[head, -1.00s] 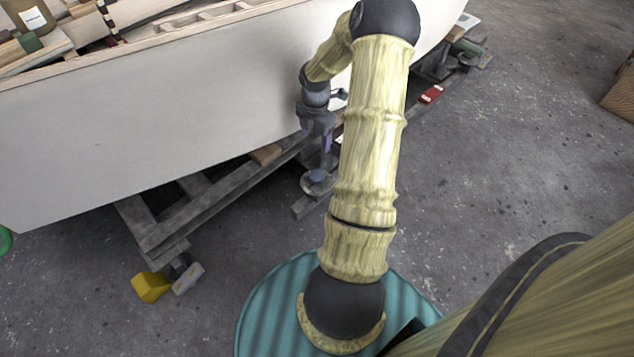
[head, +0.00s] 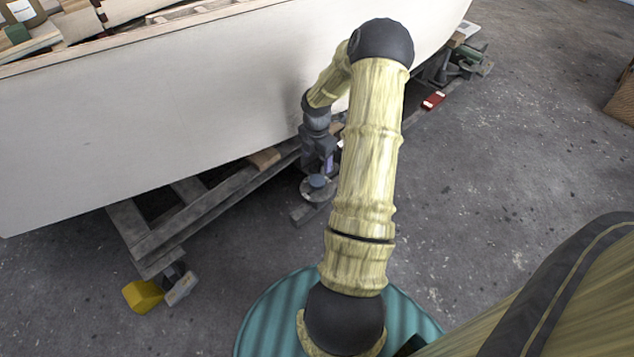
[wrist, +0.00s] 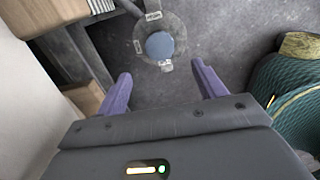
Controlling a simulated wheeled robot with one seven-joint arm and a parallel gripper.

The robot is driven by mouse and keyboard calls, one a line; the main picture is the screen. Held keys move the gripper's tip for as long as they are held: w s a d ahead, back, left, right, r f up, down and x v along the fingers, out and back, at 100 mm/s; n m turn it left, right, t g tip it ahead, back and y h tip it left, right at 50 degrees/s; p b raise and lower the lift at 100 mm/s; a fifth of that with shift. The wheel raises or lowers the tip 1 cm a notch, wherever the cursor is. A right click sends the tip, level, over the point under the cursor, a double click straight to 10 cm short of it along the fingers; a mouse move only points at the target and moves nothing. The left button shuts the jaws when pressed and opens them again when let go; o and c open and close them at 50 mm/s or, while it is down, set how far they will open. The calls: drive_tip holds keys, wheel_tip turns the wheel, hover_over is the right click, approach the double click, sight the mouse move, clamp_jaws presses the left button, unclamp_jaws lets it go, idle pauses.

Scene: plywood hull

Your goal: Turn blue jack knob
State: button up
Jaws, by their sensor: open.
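The blue jack knob (head: 317,181) is a small round blue cap at the centre of a grey disc-shaped jack (head: 308,194), low beside the cradle under the hull. In the wrist view the knob (wrist: 160,45) lies ahead of my gripper, roughly centred between the finger lines and beyond the tips. My gripper (wrist: 163,82) has two purple fingers spread apart, with nothing between them. In the head view my gripper (head: 328,160) hangs just above the jack, partly hidden by my arm. The fingers do not appear to touch the knob.
The white hull (head: 150,110) stands close to the left of my gripper. Grey cradle beams (head: 190,222) and a wooden block (head: 264,158) sit under it. A yellow chock (head: 143,296) is at lower left. The concrete floor at right (head: 500,170) is mostly open.

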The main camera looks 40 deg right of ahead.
sight(317, 180)
wheel_tip(317, 180, down, 10)
drive_tip(key=b, duration=0.5)
drive_tip(key=shift+b, duration=0.3)
drive_tip(key=shift+r, duration=0.1)
drive_tip(key=c, duration=1)
